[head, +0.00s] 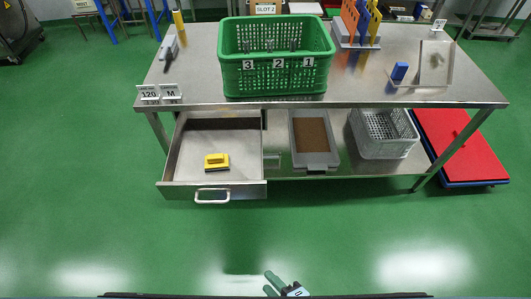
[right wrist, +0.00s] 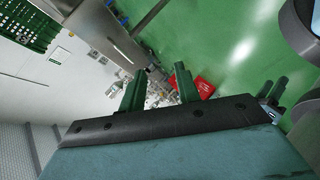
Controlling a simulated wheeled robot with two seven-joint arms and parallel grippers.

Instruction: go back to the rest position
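My right gripper (head: 268,282) shows at the bottom of the head view, low in front of the workbench and well away from it. In the right wrist view its two green fingers (right wrist: 159,88) stand apart with nothing between them. Another green finger-like part (right wrist: 278,88) shows at the right of that view; it may belong to my left gripper, but its opening cannot be made out. My left gripper does not show in the head view.
The steel workbench (head: 190,78) carries a green basket (head: 277,75). Its drawer (head: 214,190) stands open toward me with a yellow-and-black item (head: 216,161) inside. A grey bin (head: 313,160) and grey crate (head: 383,150) sit below. The green floor ahead is clear.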

